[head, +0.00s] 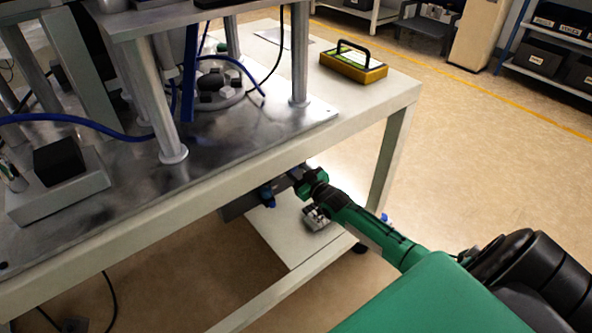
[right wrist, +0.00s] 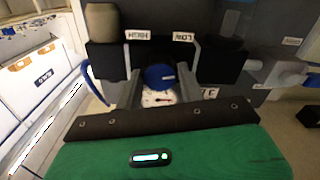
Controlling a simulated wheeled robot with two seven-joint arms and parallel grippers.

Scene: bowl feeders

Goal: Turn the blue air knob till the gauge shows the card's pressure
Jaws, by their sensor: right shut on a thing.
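The blue air knob (right wrist: 160,74) is between the two grey fingers of my right gripper (right wrist: 159,80) in the right wrist view. The fingers are shut on it from both sides. The gauge (right wrist: 158,98) is a white dial just below the knob in that view, with a red mark visible. It is partly hidden by the knob and gripper, and its reading is too small to tell. No pressure card is readable. My left gripper is out of view.
Labels HIGH (right wrist: 137,35) and LOW (right wrist: 183,37) sit above the knob. A pale fitting with a blue part (right wrist: 253,65) is to the right. The table (head: 345,115) overhangs my right arm, with a lower shelf (head: 275,230) below. A yellow-black case (head: 353,66) lies on top.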

